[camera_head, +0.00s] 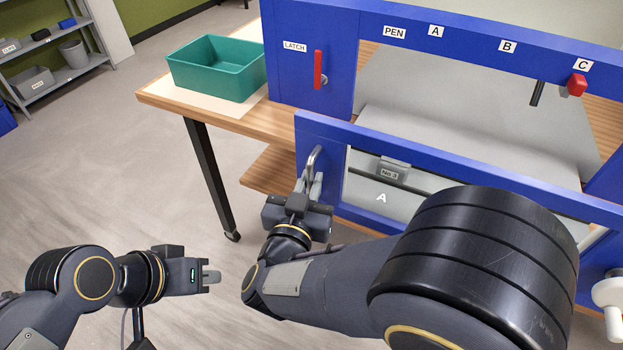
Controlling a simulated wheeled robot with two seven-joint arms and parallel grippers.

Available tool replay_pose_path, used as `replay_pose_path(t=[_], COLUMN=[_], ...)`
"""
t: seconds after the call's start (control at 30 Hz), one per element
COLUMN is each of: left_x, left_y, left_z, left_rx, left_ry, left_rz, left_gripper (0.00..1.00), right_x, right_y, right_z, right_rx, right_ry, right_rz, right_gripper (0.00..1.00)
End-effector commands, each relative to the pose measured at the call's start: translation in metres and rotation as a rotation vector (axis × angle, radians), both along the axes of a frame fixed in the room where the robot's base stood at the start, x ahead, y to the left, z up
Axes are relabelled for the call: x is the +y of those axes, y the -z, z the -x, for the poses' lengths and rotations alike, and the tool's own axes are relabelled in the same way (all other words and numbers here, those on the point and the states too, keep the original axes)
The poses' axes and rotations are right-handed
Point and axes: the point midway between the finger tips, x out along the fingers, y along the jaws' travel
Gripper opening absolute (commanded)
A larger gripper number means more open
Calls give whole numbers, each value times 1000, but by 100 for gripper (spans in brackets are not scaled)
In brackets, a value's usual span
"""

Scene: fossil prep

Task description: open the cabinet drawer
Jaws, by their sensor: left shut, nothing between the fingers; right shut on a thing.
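The blue cabinet (290,80) stands on a wooden bench, with a LATCH label and a red latch handle (318,70) upright on its upper left panel. A lower blue framed front (430,146) stands out toward me, with a metal handle (313,158) at its left end. My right gripper (311,186) is shut on this handle from below. The contact is partly hidden by the gripper. My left gripper (211,277) is shut and empty, low over the floor, apart from the cabinet. My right arm covers much of the front's lower right.
A green bin (217,67) sits on the bench's left corner. A red knob (577,85) is by label C. A grey shelf (62,70) stands far left; floor between is clear.

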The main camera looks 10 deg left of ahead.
Motion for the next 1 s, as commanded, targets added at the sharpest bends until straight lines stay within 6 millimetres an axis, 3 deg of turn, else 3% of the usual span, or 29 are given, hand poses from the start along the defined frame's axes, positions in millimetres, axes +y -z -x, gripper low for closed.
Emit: replay_pose_path(t=[0.13,0.17,0.27,0.63,1.0], left_x=[0,0,0,0,0], left_y=[0,0,0,2,10], left_z=[0,0,0,0,0], left_rx=[0,0,0,0,0], left_ry=[0,0,0,0,0], left_rz=[0,0,0,0,0], left_gripper=[0,0,0,0,0], right_x=[0,0,0,2,8], right_y=[1,1,1,0,1], right_z=[0,0,0,7,65], right_rx=[2,2,1,0,0], right_ry=[0,0,0,-2,-3], right_rz=[0,0,0,-1,-1], right_gripper=[0,16,29,29,29])
